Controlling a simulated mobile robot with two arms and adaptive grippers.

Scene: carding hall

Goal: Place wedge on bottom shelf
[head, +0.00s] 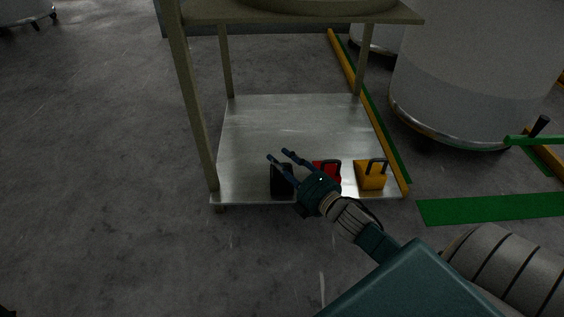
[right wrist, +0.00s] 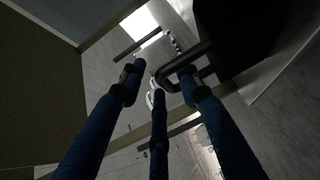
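The bottom shelf (head: 300,125) is a bare metal plate low on a cart. A black wedge (head: 281,187) stands on its front part, with a red wedge (head: 324,170) and a yellow wedge (head: 370,178) to its right. My right gripper (head: 279,157) is at the black wedge and partly hides it and the red one. In the right wrist view its blue fingers (right wrist: 160,84) are spread, with a dark bent handle (right wrist: 180,66) of a black body (right wrist: 240,30) near the tips. I see no firm grip on it. My left gripper is out of view.
The cart's upper shelf (head: 300,15) and its posts (head: 194,100) frame the bottom shelf. Large pale drums (head: 480,80) stand at the right. Green and yellow strips (head: 490,208) mark the floor. The back of the bottom shelf and the floor at left are clear.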

